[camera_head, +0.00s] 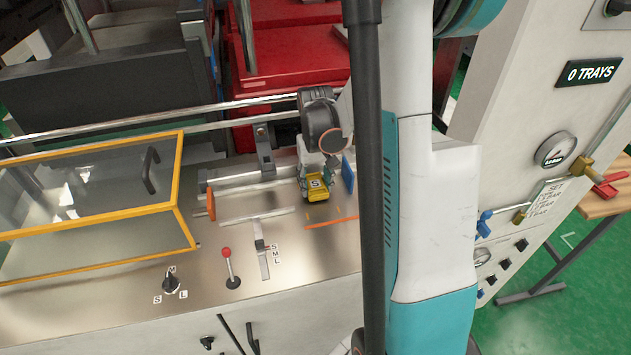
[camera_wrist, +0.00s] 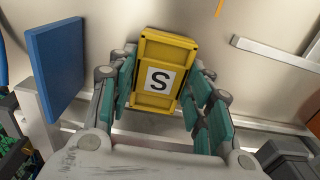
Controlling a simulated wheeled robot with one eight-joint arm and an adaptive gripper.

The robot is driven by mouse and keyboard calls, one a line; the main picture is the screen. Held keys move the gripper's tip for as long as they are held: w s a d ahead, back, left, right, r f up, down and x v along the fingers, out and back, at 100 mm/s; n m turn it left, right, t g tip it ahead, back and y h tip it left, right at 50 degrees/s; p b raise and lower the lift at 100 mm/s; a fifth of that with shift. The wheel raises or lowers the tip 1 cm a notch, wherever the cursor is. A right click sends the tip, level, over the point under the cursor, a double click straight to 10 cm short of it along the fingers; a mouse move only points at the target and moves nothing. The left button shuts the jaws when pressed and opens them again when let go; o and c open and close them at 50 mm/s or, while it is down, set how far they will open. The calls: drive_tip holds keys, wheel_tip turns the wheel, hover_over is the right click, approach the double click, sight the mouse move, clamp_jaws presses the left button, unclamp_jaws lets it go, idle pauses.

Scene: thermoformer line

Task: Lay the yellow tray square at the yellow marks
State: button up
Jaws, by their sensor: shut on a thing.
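The yellow tray (camera_head: 319,197) with a white "S" label is at my gripper, over the metal deck of the machine. In the wrist view the yellow tray (camera_wrist: 168,48) sits between the green finger pads, slightly tilted in the picture. My gripper (camera_wrist: 160,86) is shut on its two long sides. In the head view my gripper (camera_head: 314,170) is small and partly hidden by its own wrist. A thin yellow-orange mark (camera_wrist: 218,8) shows at the top of the wrist view. Small marks also show on the deck beside the tray in the head view; whether the tray touches the deck is unclear.
A blue plate (camera_head: 349,173) stands right of the tray, and left of it in the wrist view (camera_wrist: 52,66). An orange-ended rail (camera_head: 210,203) lies to the left. A red-knobbed lever (camera_head: 228,262) and a yellow-framed guard (camera_head: 95,200) are further left. A display reads "0 TRAYS" (camera_head: 589,72).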

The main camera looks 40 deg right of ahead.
drive_tip(key=shift+f, duration=0.35)
drive_tip(key=o, duration=1.5)
drive_tip(key=shift+c, duration=0.2)
drive_tip(key=shift+r, duration=0.15)
wheel_tip(320, 180, up, 12)
